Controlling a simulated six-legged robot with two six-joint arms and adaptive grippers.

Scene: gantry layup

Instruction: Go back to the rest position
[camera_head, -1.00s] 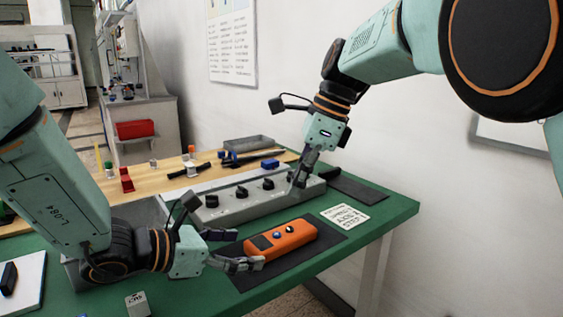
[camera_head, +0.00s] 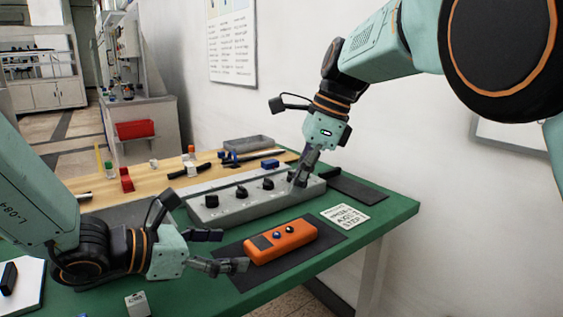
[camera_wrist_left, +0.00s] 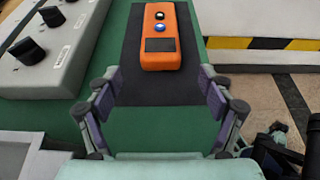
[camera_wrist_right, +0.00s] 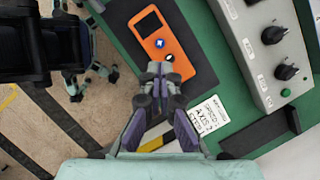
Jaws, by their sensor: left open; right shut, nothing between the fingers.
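My left gripper (camera_head: 228,251) is open and empty, left of the orange handheld device (camera_head: 281,241). The device lies on a black mat (camera_head: 247,278) on the green table; it has a dark screen and two round buttons. In the left wrist view the device (camera_wrist_left: 161,38) lies ahead of the open fingers (camera_wrist_left: 160,115), apart from them. My right gripper (camera_head: 303,179) is shut and empty, by the right end of the grey knob panel (camera_head: 225,208). In the right wrist view its closed fingertips (camera_wrist_right: 160,70) show near the device's end in the picture.
A printed card (camera_head: 344,217) lies right of the device. A second dark mat (camera_head: 357,189) is behind it. A small grey block (camera_head: 137,304) sits at the front left. A grey tray (camera_head: 248,144) and small parts are on the wooden area behind the panel.

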